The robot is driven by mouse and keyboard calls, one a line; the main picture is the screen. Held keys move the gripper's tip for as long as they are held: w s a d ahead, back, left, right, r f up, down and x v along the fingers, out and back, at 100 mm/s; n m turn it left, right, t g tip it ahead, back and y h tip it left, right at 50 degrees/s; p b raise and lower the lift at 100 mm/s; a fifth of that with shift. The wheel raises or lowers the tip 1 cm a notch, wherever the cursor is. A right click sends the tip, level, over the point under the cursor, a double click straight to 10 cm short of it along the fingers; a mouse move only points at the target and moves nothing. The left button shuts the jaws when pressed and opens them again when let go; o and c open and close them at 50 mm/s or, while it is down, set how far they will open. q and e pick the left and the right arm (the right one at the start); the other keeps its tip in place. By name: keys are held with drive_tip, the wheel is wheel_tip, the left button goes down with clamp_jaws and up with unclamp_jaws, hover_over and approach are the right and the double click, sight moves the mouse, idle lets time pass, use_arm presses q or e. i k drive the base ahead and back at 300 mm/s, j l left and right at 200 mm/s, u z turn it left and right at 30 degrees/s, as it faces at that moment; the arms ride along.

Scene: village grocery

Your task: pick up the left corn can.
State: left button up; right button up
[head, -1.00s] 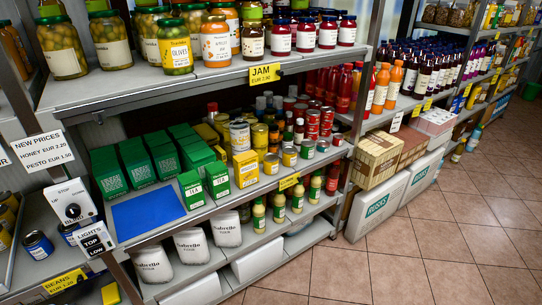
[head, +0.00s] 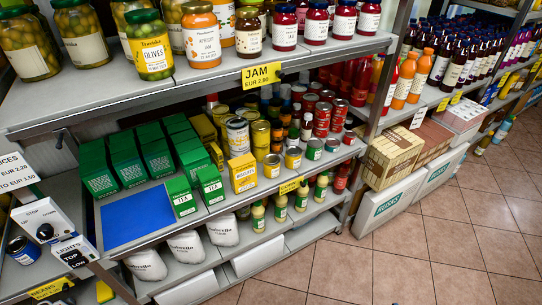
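Several small cans stand in a front row on the middle shelf. The leftmost is a yellow can (head: 272,166), right of a yellow box. A gold-yellow can (head: 293,158) stands to its right, then a green-labelled can (head: 314,149) and another small can (head: 332,145). The labels are too small to tell for sure which are corn. Taller cans stand close behind. Neither of my grippers is in view.
A blue mat (head: 138,217) lies on the shelf left of green tea boxes (head: 210,184). A yellow box (head: 243,173) stands close left of the cans. The upper jam shelf (head: 205,88) overhangs them. The tiled floor (head: 420,250) at right is clear.

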sight(272, 161)
drive_tip(key=i+l+u, duration=0.1)
drive_tip(key=l, duration=0.3)
drive_tip(key=i+l, duration=0.15)
drive_tip(key=l, duration=0.2)
drive_tip(key=i+l+u, duration=0.15)
drive_tip(key=l, duration=0.25)
drive_tip(key=i+l+u, duration=0.1)
drive_tip(key=l, duration=0.7)
drive_tip(key=i+u, duration=0.05)
